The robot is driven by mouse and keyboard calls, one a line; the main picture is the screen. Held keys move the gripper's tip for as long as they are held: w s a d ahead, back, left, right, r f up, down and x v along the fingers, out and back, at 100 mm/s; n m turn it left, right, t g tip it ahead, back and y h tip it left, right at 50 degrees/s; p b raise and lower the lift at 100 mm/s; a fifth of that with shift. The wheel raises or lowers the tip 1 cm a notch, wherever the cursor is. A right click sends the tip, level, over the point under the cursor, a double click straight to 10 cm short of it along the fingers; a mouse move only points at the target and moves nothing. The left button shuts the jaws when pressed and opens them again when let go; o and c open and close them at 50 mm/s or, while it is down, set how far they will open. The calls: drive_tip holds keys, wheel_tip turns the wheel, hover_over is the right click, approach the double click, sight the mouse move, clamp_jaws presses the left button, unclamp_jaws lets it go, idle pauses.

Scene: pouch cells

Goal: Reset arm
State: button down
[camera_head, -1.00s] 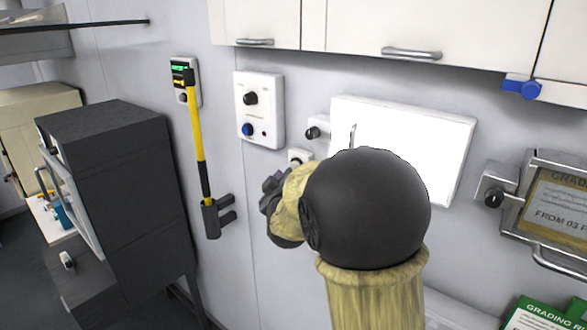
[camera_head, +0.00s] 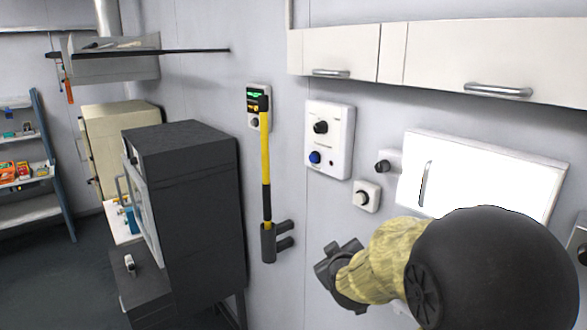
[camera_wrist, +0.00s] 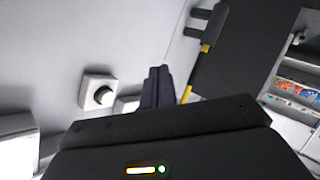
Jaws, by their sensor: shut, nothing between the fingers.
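My gripper (camera_head: 338,262) is in front of the wall at the lower middle of the head view, below a small white box with a round knob (camera_head: 366,196). In the wrist view its fingers (camera_wrist: 156,88) are together with nothing between them. The knob box also shows in the wrist view (camera_wrist: 98,92), to the left of the fingers and apart from them. My arm covers the lower right of the head view and hides part of the wall there.
A dark cabinet (camera_head: 185,190) stands left of my gripper. A yellow-handled tool (camera_head: 266,160) hangs on the wall, with a control panel (camera_head: 329,140) beside it. A white wall panel (camera_head: 490,175) is behind my arm, under cupboards (camera_head: 455,60). Shelves (camera_head: 30,165) stand far left.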

drive_tip(key=s+d+f+m+g+b, duration=0.1)
drive_tip(key=s+f+m+g, duration=0.2)
drive_tip(key=s+f+g, duration=0.2)
drive_tip(key=s+d+f+m+g+y+b, duration=0.1)
drive_tip(key=s+f+g, duration=0.4)
drive_tip(key=s+f, duration=0.6)
drive_tip(key=s+m+b, duration=0.1)
drive_tip(key=s+m, duration=0.1)
drive_tip(key=s, duration=0.4)
drive_tip(key=shift+s+f+g, duration=0.15)
drive_tip(key=shift+s+g, duration=0.15)
drive_tip(key=shift+g, duration=0.1)
